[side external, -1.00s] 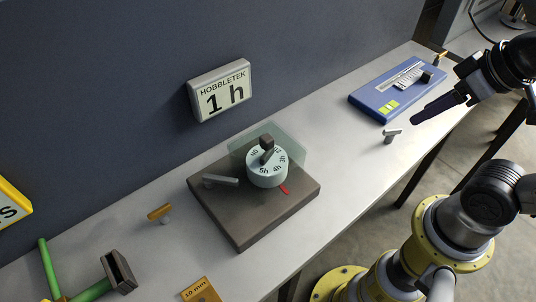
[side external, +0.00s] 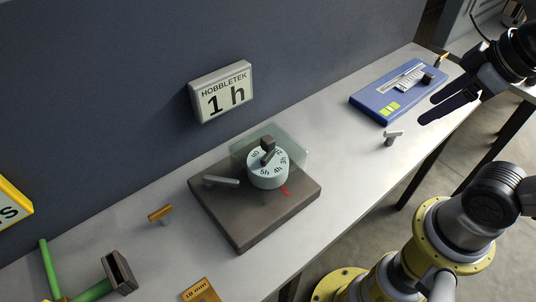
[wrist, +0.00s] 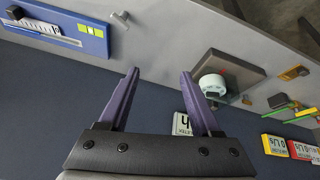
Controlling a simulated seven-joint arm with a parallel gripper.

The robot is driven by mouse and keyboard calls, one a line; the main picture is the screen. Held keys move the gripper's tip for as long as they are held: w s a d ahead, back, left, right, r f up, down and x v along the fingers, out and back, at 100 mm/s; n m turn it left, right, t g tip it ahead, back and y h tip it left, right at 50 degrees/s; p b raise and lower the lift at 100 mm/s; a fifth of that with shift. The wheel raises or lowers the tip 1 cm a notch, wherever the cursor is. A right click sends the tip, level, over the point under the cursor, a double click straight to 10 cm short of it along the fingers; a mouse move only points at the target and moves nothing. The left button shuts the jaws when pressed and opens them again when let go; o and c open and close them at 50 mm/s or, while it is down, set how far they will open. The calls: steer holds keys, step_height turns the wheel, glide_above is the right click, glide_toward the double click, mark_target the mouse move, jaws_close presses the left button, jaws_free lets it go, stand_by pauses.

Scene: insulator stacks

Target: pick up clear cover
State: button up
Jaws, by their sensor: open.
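The clear cover (side external: 296,139) is a see-through, faintly greenish piece standing around the back of a round white dial (side external: 267,176) on a brown base plate (side external: 242,224). Its lower edges are hard to make out, and I cannot tell if it touches the dial. My gripper (side external: 427,111) is open and empty, high at the right, well apart from the cover. Both fingers show spread in the wrist view (wrist: 160,72).
A blue panel (side external: 372,104) lies at the back right. A grey T-shaped handle (side external: 393,136) stands before it. A grey lever (side external: 221,180) is on the base plate. An orange handle (side external: 160,212) and green-handled tool (side external: 95,290) are left. A sign (side external: 221,92) hangs behind.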

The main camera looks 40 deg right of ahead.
steer(key=w+a+r+n+g, duration=0.3)
steer(key=w+a+r+n, duration=0.5)
steer(key=w+r+n, duration=0.4)
steer(key=n+g, duration=0.2)
steer(key=n, duration=0.1)
glide_above(268, 139)
step_height(268, 139, down, 8)
steer(key=f, duration=0.7)
steer(key=shift+w+d+f, duration=0.1)
steer(key=shift+d+f, duration=0.15)
steer(key=shift+f, duration=0.15)
steer(key=shift+a+f, duration=0.15)
steer(key=shift+f, duration=1.15)
steer(key=shift+a+f, duration=0.1)
steer(key=shift+f, duration=1.2)
jaws_close()
